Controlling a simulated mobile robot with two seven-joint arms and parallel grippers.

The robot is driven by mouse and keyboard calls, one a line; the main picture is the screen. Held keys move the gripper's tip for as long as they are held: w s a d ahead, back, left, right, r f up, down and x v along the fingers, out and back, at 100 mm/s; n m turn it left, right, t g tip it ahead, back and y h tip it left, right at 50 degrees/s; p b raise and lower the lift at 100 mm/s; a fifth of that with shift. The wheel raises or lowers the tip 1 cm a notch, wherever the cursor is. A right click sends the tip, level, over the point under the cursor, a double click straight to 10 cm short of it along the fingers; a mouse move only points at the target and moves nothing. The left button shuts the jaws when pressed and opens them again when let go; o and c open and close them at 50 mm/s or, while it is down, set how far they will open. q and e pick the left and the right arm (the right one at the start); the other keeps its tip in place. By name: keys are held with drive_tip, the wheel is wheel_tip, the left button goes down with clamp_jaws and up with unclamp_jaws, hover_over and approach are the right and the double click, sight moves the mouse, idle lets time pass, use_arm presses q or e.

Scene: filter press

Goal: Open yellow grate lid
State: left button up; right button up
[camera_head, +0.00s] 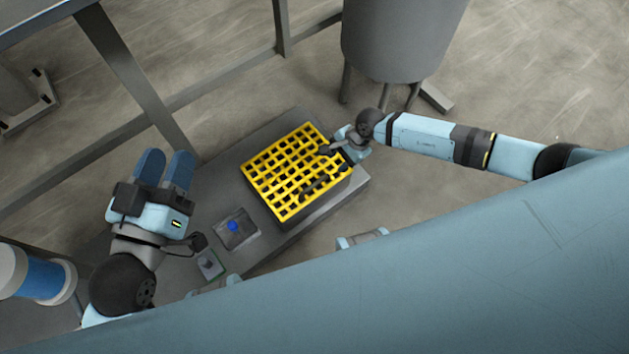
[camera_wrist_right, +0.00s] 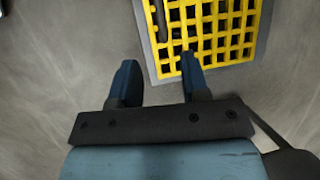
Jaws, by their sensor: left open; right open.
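The yellow grate lid (camera_head: 290,165) lies flat and closed on a grey box on a grey platform in the head view. A dark bar-shaped handle (camera_head: 318,187) lies on its near right part. The lid's edge also shows at the top of the right wrist view (camera_wrist_right: 215,30), with a dark bar on it. My right gripper (camera_wrist_right: 155,72) is open and empty at the lid's edge, one finger overlapping the lid in the picture. Whether it touches cannot be told. My left gripper (camera_head: 165,160) is open and empty, left of the lid and apart from it.
A small grey box with a blue button (camera_head: 233,226) sits on the platform (camera_head: 340,200) left of the lid. A grey tank (camera_head: 400,35) on legs stands behind. Grey frame beams (camera_head: 130,75) run along the back left. Floor at the right is clear.

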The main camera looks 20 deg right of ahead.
drive_tip(key=b, duration=0.4)
approach(316, 183)
drive_tip(key=x, duration=0.4)
drive_tip(key=shift+f, duration=0.35)
drive_tip(key=b+x, duration=0.1)
drive_tip(key=x, duration=0.2)
drive_tip(key=shift+a+f, duration=0.1)
drive_tip(key=shift+f, duration=0.05)
use_arm(q)
drive_tip(key=shift+m+g, duration=0.8)
drive_tip(key=f, duration=0.5)
drive_tip(key=shift+w+f, duration=0.25)
drive_tip(key=shift+w, duration=0.15)
use_arm(e)
drive_tip(key=shift+a+f, duration=0.2)
drive_tip(key=shift+f, duration=0.15)
drive_tip(key=shift+r, duration=0.1)
clamp_jaws()
